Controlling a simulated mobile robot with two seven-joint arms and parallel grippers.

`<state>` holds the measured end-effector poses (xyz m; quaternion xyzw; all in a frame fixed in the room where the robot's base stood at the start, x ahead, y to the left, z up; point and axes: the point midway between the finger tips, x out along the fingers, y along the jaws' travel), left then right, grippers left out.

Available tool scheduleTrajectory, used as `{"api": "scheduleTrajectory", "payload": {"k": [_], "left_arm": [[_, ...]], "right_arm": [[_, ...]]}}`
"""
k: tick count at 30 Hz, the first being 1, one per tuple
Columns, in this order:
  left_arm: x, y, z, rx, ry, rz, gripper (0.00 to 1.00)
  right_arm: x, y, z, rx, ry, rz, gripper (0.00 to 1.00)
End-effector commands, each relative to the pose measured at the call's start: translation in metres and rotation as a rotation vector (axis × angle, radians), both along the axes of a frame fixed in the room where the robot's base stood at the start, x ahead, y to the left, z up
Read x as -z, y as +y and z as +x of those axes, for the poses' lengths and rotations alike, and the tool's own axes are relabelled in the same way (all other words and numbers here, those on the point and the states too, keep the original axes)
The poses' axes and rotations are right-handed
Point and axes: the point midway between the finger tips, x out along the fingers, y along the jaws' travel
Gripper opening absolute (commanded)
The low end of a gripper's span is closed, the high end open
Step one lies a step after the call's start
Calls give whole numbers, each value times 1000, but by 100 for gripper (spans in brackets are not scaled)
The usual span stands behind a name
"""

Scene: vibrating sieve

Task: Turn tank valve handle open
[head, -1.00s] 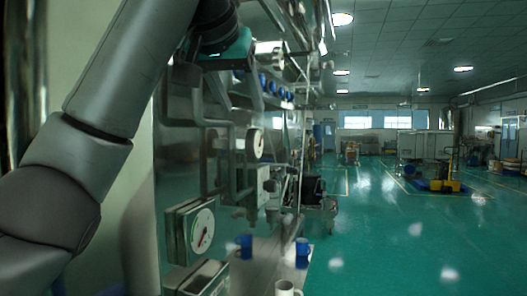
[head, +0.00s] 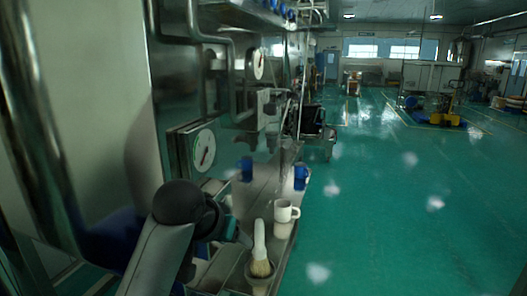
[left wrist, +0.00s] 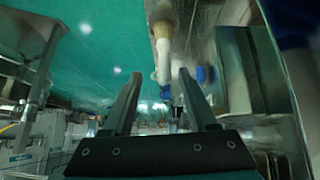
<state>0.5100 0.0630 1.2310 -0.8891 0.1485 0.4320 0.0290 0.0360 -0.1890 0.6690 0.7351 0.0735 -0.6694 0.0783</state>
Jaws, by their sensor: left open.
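I cannot single out the tank valve handle with certainty. A row of blue knobs (head: 290,13) shows at the top of the steel equipment in the head view. My left gripper (head: 238,236) is low beside the metal counter, small and partly hidden behind my arm. In the left wrist view, its two dark fingers (left wrist: 160,88) are apart with nothing between them. Beyond them in that view are a brush (left wrist: 162,58) with a white handle and a blue mug (left wrist: 203,75). My right gripper is not in view.
The brush (head: 260,245) and a white mug (head: 286,211) stand on the narrow metal counter, with a blue mug (head: 301,177) farther back. A round gauge (head: 203,150) is on the steel equipment at left.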

Motion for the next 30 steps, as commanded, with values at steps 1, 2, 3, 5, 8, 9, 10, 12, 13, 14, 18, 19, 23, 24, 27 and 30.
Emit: {"api": "scheduleTrajectory", "payload": {"k": [1,2,3,5,8,9,10,12,13,14,18,19,23,24,27,30], "left_arm": [[21,4,-12,-5,24,0,58],[32,6,-19,-8,34,1,58],[45,9,-28,-13,46,3,58],[64,14,-43,-20,65,7,58],[94,22,-70,-32,98,16,58],[105,26,-81,-38,111,21,58],[113,29,-90,-43,121,25,58],[130,35,-111,-53,143,35,58],[137,38,-120,-56,154,40,58],[144,41,-130,-62,164,45,58],[170,56,-176,-81,211,75,58],[174,60,-186,-85,221,82,58],[189,73,-225,-99,259,114,58],[192,76,-235,-103,269,124,58],[197,84,-259,-108,292,146,58],[200,91,-279,-114,313,166,58]], "right_arm": [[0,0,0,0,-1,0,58],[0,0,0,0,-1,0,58],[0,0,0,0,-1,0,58],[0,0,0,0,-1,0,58],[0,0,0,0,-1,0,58],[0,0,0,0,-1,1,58],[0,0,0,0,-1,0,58],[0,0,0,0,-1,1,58],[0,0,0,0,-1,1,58],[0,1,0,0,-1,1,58],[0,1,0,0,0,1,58],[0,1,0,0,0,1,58],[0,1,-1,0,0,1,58],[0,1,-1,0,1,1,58],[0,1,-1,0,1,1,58],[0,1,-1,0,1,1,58]]}}
